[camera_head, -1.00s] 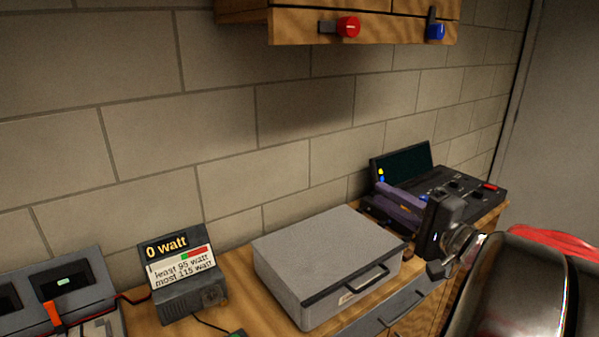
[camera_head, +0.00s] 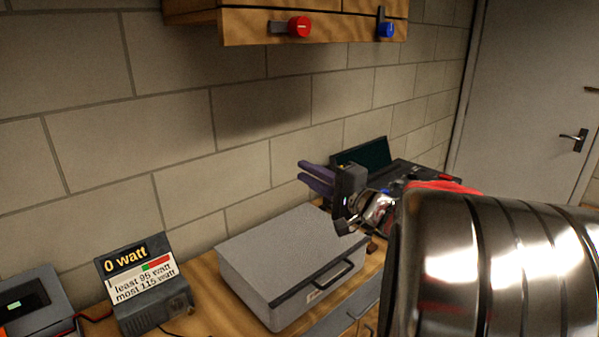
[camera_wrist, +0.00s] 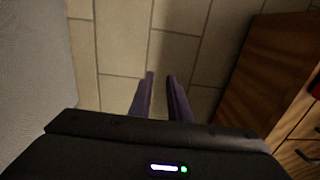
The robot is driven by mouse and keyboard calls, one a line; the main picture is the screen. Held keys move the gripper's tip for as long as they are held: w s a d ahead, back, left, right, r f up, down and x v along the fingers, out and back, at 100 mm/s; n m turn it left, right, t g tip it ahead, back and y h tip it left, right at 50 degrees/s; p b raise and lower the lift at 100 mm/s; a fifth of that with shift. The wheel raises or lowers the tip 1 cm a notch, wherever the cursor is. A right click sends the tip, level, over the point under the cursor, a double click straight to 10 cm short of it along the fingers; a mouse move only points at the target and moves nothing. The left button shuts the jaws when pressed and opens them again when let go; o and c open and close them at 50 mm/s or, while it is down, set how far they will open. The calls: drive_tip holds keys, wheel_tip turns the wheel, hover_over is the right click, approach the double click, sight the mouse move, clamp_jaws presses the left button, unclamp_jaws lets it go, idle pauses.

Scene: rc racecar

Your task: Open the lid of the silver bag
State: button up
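The silver bag (camera_head: 283,249) is a grey, box-like case on the wooden counter. Its lid is shut, and a dark handle (camera_head: 334,277) is on its front side. My gripper (camera_head: 303,172) has purple fingers. In the head view it is above and behind the bag's right back corner, pointing left and apart from the bag. In the wrist view the fingers (camera_wrist: 161,76) stand a little apart with nothing between them. The bag cannot be clearly made out in the wrist view.
A wattage display (camera_head: 140,280) stands left of the bag. A black console (camera_head: 412,171) is behind my gripper on the right. A wall cabinet (camera_head: 238,27) with a red knob (camera_head: 299,27) and a blue knob (camera_head: 386,30) hangs above. A grey door (camera_head: 530,110) is at right.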

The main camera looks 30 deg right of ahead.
drive_tip(key=shift+w+a, duration=0.15)
drive_tip(key=shift+w, duration=0.75)
clamp_jaws()
idle(0.8)
drive_tip(key=shift+c, duration=1.9)
unclamp_jaws()
drive_tip(key=o, duration=0.4)
drive_tip(key=shift+s, duration=0.1)
drive_tip(key=s, duration=0.4)
drive_tip(key=s+d, duration=0.1)
drive_tip(key=s, duration=0.4)
drive_tip(key=s+d, duration=0.1)
drive_tip(key=s, duration=0.3)
drive_tip(key=shift+s+f, duration=0.3)
drive_tip(key=shift+f, duration=0.05)
drive_tip(key=shift+c, duration=0.4)
